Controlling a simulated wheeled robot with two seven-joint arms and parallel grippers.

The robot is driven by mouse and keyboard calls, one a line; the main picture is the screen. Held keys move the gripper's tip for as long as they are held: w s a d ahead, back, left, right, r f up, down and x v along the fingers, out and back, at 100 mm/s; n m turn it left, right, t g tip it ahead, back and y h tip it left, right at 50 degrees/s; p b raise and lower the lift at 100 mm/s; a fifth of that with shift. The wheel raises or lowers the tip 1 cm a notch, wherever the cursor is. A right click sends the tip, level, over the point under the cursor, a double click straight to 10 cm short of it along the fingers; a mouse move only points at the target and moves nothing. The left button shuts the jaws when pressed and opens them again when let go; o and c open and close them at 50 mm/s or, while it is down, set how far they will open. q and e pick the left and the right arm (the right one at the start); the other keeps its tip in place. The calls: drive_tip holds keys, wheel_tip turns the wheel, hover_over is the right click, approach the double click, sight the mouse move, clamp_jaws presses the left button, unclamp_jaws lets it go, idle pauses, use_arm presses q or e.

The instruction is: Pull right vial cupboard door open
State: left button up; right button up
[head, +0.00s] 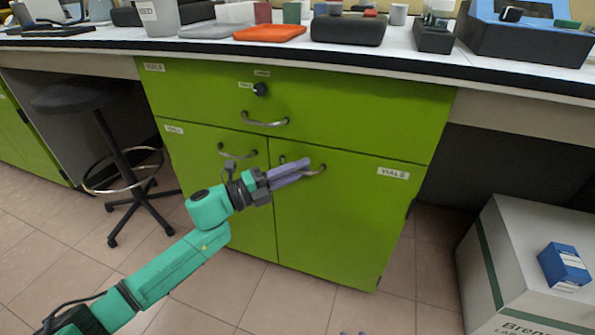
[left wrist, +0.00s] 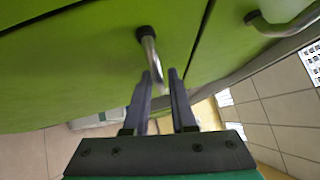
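The right vial cupboard door (head: 335,215) is green, labelled VIALS, and looks shut flush with the cabinet. Its curved metal handle (head: 316,171) is near the door's upper left corner. My left gripper (head: 304,168) is at this handle. In the left wrist view the handle (left wrist: 150,50) runs in between the two fingertips (left wrist: 161,73). The fingers stand apart with a gap beside the bar, which lies nearer the left finger. Of my right gripper (head: 353,333), only small tips show at the bottom edge of the head view.
The left door (head: 215,165) and a drawer (head: 300,105) with its own handle adjoin this door. A stool (head: 85,105) stands at left. A white box (head: 525,265) with a blue box (head: 565,266) on it stands at right. The floor before the doors is clear.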

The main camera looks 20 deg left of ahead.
use_arm(q)
clamp_jaws()
idle(1.4)
